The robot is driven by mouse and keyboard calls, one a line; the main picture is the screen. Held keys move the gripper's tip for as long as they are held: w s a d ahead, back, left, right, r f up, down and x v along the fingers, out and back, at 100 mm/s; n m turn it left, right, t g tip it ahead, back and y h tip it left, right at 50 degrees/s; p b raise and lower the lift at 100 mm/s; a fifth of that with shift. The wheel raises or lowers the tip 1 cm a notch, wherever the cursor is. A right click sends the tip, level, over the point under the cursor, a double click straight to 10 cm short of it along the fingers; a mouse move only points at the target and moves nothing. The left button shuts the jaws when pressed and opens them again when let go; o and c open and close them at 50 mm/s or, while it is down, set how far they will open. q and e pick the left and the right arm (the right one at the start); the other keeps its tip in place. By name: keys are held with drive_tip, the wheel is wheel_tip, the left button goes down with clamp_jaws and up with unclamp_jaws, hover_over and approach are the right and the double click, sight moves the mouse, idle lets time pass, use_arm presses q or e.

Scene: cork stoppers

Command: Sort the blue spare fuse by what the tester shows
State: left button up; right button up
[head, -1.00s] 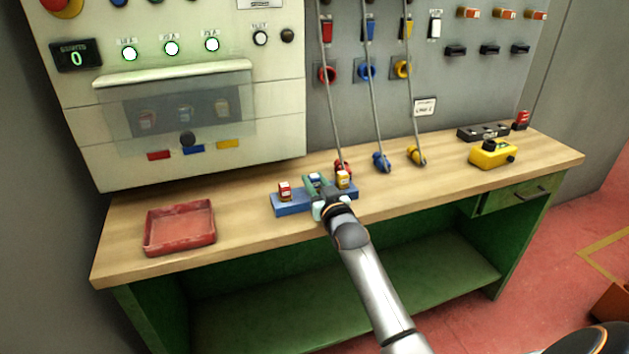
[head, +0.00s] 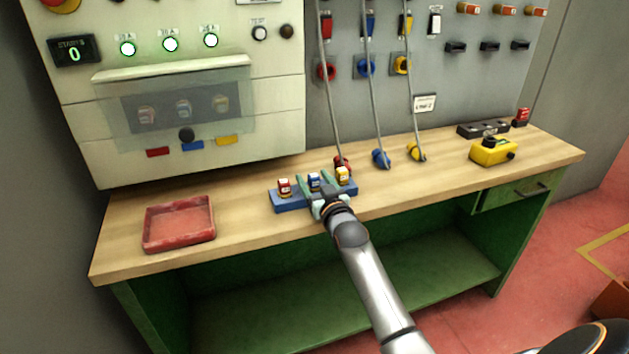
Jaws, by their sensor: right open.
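The blue spare fuse (head: 314,183) stands upright in the middle of a blue holder block (head: 291,204) near the bench's front edge. A red fuse (head: 284,187) stands to its left and a yellow fuse (head: 343,175) to its right. My right gripper (head: 315,187) is open, with one green finger on each side of the blue fuse; I cannot tell whether they touch it. A yellow box with a black knob (head: 491,151) stands at the bench's right; I cannot tell whether it is the tester. My left gripper is out of view.
A red tray (head: 179,224) lies at the bench's left. Cables end in red, blue and yellow plugs (head: 381,158) behind the holder. A black block (head: 483,130) sits at the back right. The cabinet has a clear cover over fuses (head: 184,108). Bench between tray and holder is clear.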

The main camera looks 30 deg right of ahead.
drive_tip(key=v, duration=0.4)
drive_tip(key=shift+p, duration=0.3)
drive_tip(key=v, duration=0.8)
drive_tip(key=shift+s, duration=0.3)
drive_tip(key=s+a+f+n+g+y+p, duration=0.2)
drive_tip(key=s+a+f+g+y+p, duration=0.1)
drive_tip(key=s+a+f, duration=0.6)
drive_tip(key=s+a+f+n+g+y+p, duration=0.2)
drive_tip(key=s+a+f+g+p, duration=0.3)
drive_tip(key=s+a+f, duration=0.4)
drive_tip(key=s+a+y+p, duration=0.1)
drive_tip(key=s, duration=0.4)
drive_tip(key=shift+n+y, duration=0.3)
drive_tip(key=shift+y, duration=0.1)
